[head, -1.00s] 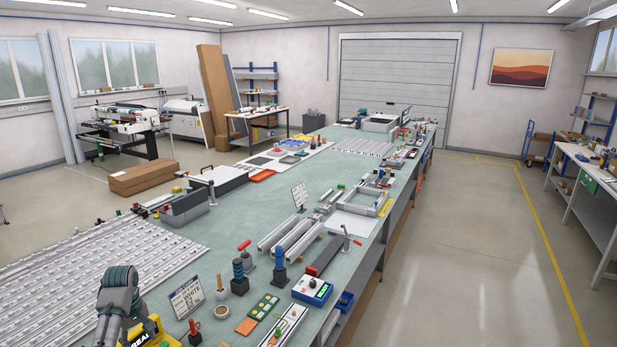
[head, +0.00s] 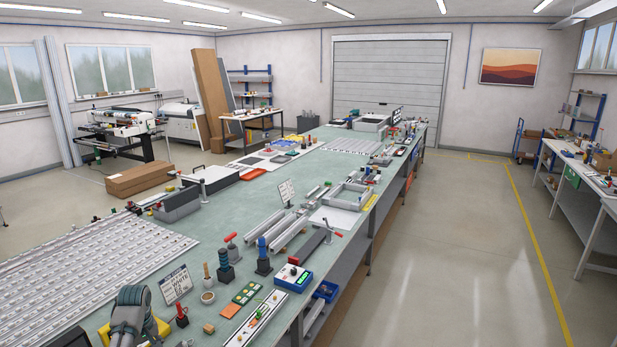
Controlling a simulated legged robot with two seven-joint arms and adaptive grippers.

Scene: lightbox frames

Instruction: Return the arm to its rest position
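A grey, ridged piece with dark teal bands (head: 130,312) rises from the bottom left edge in the head view. It looks like a link of my own arm, but I cannot tell for certain. It stands in front of a yellow item (head: 160,328) on the long workbench (head: 245,208). No gripper fingers show on it. Neither my left nor my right gripper can be made out, so nothing is seen held.
Near the piece are a small printed sign (head: 175,284), a red-handled tool (head: 182,315) and a blue box with a display (head: 293,277). A slotted grey panel (head: 95,265) covers the bench's left. The floor right of the bench (head: 440,240) is clear.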

